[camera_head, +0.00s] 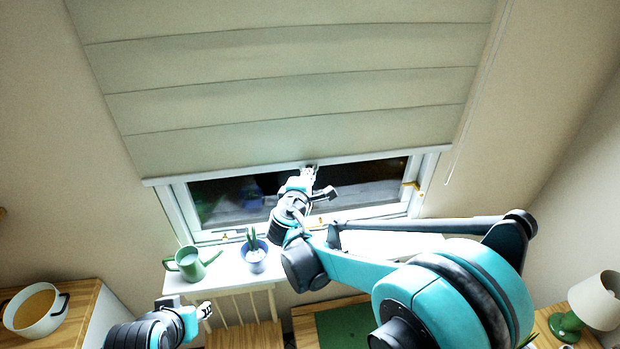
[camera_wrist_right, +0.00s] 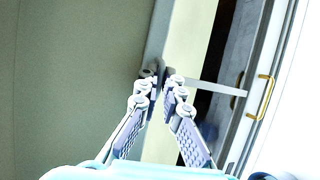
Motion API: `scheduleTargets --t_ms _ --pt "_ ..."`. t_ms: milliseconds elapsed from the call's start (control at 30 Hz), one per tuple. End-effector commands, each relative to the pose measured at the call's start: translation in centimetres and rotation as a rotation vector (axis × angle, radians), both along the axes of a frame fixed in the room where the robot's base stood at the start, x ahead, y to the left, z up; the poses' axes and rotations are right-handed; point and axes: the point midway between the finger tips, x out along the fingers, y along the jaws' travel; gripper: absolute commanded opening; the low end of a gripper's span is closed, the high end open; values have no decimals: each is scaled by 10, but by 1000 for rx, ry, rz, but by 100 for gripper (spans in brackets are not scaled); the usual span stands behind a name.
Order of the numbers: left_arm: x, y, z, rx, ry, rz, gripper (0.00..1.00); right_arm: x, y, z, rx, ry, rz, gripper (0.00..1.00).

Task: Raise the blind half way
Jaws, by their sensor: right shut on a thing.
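The pale fabric blind (camera_head: 290,90) hangs over the window in wide folds and also fills the left of the wrist view (camera_wrist_right: 75,80). Its white bottom rail (camera_head: 220,173) is low, with only a strip of dark window glass (camera_head: 350,180) showing below it. My right gripper (camera_head: 309,170) is at the middle of the rail. In the wrist view its fingers (camera_wrist_right: 161,84) are closed at the blind's lower edge on a small part, apparently a pull tab, mostly hidden between the fingertips. My left gripper (camera_head: 205,310) is low at left, away from the blind; its jaws are too small to read.
On the white sill stand a green watering can (camera_head: 190,264) and a blue plant pot (camera_head: 254,256). A yellow window handle (camera_head: 412,186) is at the right. A white pot (camera_head: 38,312) and a lamp (camera_head: 595,300) stand on wooden surfaces. A cord (camera_head: 470,110) hangs right.

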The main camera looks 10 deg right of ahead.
Motion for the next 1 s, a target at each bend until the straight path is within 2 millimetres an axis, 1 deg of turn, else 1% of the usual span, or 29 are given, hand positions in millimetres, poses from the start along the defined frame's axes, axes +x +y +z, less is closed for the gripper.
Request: scheduleTargets --t_ms 33,200,400,500,600,700,833,1000 --pt "0 0 16 0 0 0 40 0 0 23 0 0 0 0" --pt "0 0 48 0 0 0 40 0 0 77 0 0 0 0" --pt "0 0 79 0 0 0 40 0 0 133 0 0 0 0" --pt "0 0 91 0 0 0 40 0 0 156 0 0 0 0" --pt "0 0 100 0 0 0 40 0 0 174 0 0 0 0" --pt "0 0 106 0 0 0 40 0 0 186 0 0 0 0" --pt "0 0 110 0 0 0 40 0 0 195 1 0 0 0" --pt "0 0 111 0 0 0 40 0 0 198 1 0 -1 0"
